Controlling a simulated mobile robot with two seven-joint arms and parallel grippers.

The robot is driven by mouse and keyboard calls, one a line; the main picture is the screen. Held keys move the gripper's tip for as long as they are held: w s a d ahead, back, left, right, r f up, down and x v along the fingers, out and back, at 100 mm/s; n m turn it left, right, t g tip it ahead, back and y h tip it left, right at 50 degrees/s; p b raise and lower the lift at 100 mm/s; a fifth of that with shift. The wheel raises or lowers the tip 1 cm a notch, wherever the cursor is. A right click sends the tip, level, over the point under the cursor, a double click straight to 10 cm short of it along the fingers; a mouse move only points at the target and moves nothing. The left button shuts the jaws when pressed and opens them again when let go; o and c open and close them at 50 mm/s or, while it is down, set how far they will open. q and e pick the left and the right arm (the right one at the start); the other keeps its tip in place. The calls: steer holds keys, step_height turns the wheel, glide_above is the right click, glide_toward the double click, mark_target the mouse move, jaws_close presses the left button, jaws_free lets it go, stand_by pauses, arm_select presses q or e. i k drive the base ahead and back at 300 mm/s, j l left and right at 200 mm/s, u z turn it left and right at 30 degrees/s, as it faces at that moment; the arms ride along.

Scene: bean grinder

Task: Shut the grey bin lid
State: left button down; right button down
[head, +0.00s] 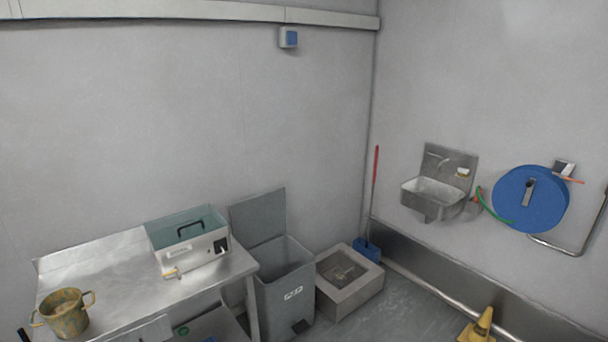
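The grey bin (285,297) stands on the floor just right of the metal table, against the back wall. Its lid (259,217) is open and stands upright at the back of the bin, near the wall. The bin's top opening faces up, and its inside is partly visible. A white label and a dark patch low down, perhaps a pedal, show on its front. Neither of my grippers is in the head view.
The metal table (112,262) holds a bean grinder (191,243) and a worn yellow pot (66,314). A low square basin (347,280) sits right of the bin. A yellow cone (480,326) stands at lower right. Floor between basin and cone is clear.

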mark_target(256, 219)
steer(key=i, duration=2.95)
steer(key=i+u, duration=0.15)
steer(key=i, duration=0.55)
steer(key=i+l+u, duration=0.15)
steer(key=i, duration=0.55)
steer(key=l, duration=0.1)
